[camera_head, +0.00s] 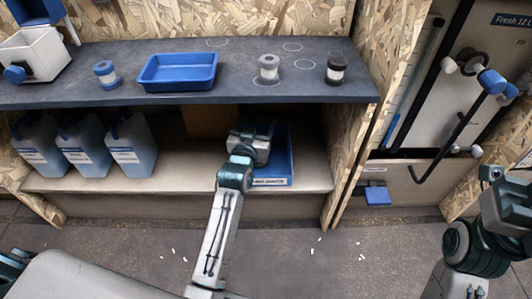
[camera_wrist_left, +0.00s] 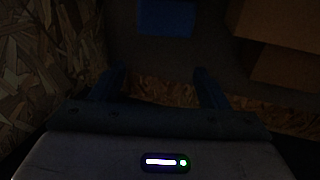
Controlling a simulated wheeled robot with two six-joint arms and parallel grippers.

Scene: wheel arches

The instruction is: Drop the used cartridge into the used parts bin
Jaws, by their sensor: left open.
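A blue bin (camera_head: 280,172) with a white front label stands on the lower shelf and is taken as the used parts bin; the label is too small to read. My left gripper (camera_head: 256,132) reaches under the counter over the bin's left part and hides much of its inside. In the left wrist view the gripper (camera_wrist_left: 160,88) has its fingers apart, with nothing seen between them. Three cartridges stand upright on the counter: blue-capped (camera_head: 106,75), grey-capped (camera_head: 268,68) and black-capped (camera_head: 336,70). I cannot tell which is used. My right gripper (camera_head: 508,190) is at the right edge.
A blue tray (camera_head: 180,86) sits on the dark counter (camera_head: 225,95). Several jugs (camera_head: 130,145) stand on the lower shelf's left. An OSB panel (camera_head: 355,150) closes the shelf's right side. The left wrist view is dark, with a blue object (camera_wrist_left: 166,18) and brown boxes (camera_wrist_left: 280,25).

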